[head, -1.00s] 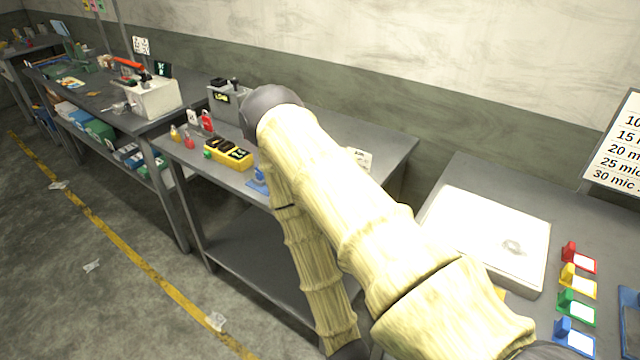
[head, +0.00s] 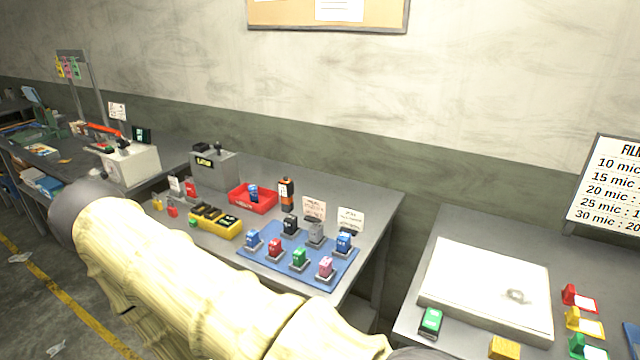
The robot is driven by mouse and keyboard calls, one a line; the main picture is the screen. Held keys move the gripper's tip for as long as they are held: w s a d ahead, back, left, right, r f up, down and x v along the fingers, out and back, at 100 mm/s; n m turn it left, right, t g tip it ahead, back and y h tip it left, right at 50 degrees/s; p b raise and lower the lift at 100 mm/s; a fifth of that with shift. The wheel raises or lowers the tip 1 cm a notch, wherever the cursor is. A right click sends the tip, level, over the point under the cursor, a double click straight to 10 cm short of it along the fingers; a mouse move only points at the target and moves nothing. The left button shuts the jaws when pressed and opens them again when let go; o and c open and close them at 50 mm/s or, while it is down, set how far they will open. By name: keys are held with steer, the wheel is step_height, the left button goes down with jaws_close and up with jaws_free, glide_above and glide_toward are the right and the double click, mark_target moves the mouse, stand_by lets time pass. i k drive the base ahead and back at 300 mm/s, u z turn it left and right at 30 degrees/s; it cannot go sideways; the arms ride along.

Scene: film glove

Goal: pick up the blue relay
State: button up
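Several relay-like blocks stand on a blue mat (head: 292,273) on the middle table. Blue ones are at its left edge (head: 253,239) and its right edge (head: 343,242). Another blue block (head: 253,193) lies in a red tray (head: 240,201) behind the mat. I cannot tell which of these the task means. Red, green, pink, black and grey blocks share the mat. My arm, in a pale yellow sleeve, crosses the lower left of the head view. My gripper is out of view.
A black-and-yellow holder (head: 216,221) and a grey box (head: 214,170) stand left of the mat. Small cards stand behind it. A white panel (head: 486,283) lies on the right-hand table, with coloured tags beside it. A gap separates the two tables.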

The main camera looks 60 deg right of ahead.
mark_target(343, 240)
steer(key=z, duration=0.05)
steer(key=i, duration=1.6)
steer(key=z, duration=2.75)
